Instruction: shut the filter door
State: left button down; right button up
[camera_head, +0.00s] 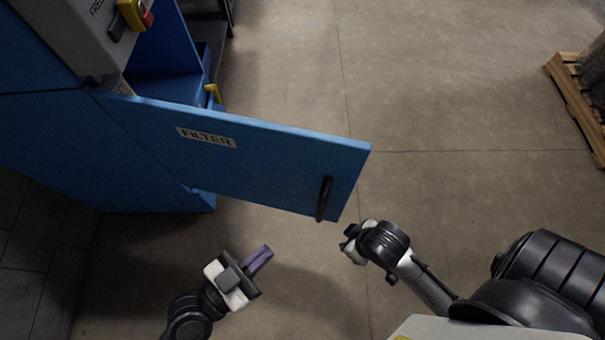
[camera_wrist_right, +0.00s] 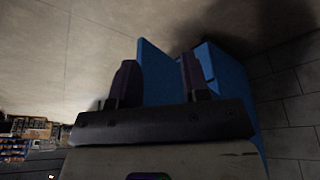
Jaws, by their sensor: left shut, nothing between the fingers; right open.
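The blue filter door (camera_head: 264,159), labelled FILTER, stands swung wide open from the blue cabinet (camera_head: 150,205). Its black handle (camera_head: 324,198) is near the free end. My left gripper (camera_head: 264,257) is shut and empty, below the door and apart from it in the head view. My right gripper (camera_head: 347,243) is just beyond the door's free end, below the handle; its fingers are mostly hidden in that view. In the right wrist view the right gripper (camera_wrist_right: 157,85) is open, with the blue door (camera_wrist_right: 158,75) showing beyond and between its fingers. I cannot tell whether they touch.
A yellow-and-red switch (camera_head: 135,14) sits on the grey panel above the cabinet opening. A yellow part (camera_head: 214,92) shows behind the door. A wooden pallet (camera_head: 578,100) with a load stands at the far right. The concrete floor between is clear.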

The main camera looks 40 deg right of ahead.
aim_at(319, 205)
pick_arm(q)
jog(key=d, duration=1.2)
jog(key=shift+w+d, duration=0.25)
jog(key=shift+w, duration=0.15)
